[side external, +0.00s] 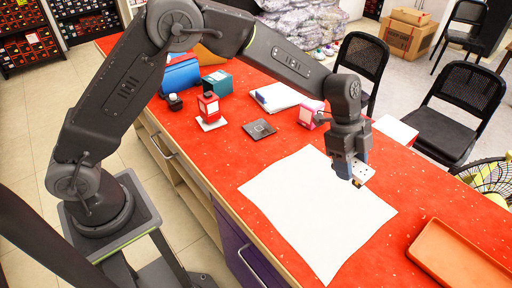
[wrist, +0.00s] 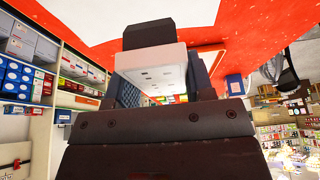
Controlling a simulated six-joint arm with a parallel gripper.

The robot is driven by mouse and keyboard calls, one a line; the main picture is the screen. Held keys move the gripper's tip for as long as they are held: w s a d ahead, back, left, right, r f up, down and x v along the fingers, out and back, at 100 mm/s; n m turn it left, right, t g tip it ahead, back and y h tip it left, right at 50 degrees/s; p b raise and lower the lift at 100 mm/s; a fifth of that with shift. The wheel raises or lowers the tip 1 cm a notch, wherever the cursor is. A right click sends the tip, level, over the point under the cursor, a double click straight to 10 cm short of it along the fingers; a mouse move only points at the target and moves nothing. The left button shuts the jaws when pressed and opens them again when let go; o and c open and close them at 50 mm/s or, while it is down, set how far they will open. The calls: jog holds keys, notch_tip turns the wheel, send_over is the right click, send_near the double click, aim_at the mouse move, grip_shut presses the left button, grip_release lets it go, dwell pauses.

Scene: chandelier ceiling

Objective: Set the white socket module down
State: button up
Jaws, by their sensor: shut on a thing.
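The white socket module (side external: 363,172) is small and boxy, with dark holes in its pale face. My gripper (side external: 350,168) is shut on it, above the right part of a large white sheet (side external: 310,222) on the red table. I cannot tell whether the module touches the sheet. In the wrist view the module's pale face (wrist: 160,72) shows between my dark gripper fingers (wrist: 163,65), with part of it hidden by the gripper body.
An orange tray (side external: 462,258) lies at the right of the red table (side external: 420,190). A dark square pad (side external: 259,129), a red bottle (side external: 209,107), a pink box (side external: 309,114) and papers (side external: 283,97) stand behind the sheet. The sheet's front and left are bare.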

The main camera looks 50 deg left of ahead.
jog(key=s+a+n, duration=0.2)
jog(key=s+a, duration=0.1)
jog(key=a, duration=2.4)
jog(key=s+a+n+t, duration=0.2)
jog(key=s+a, duration=1.4)
jog(key=s, duration=0.1)
send_over(227, 150)
jog(key=a, duration=0.2)
jog(key=shift+y, duration=0.3)
jog(key=f, duration=0.7)
jog(key=shift+s+d, duration=0.2)
jog(key=shift+s, duration=0.1)
jog(key=shift+f, duration=2.05)
jog(key=shift+f+n, duration=0.15)
jog(key=shift+n, duration=0.15)
jog(key=o, duration=0.9)
jog(key=shift+o, duration=0.2)
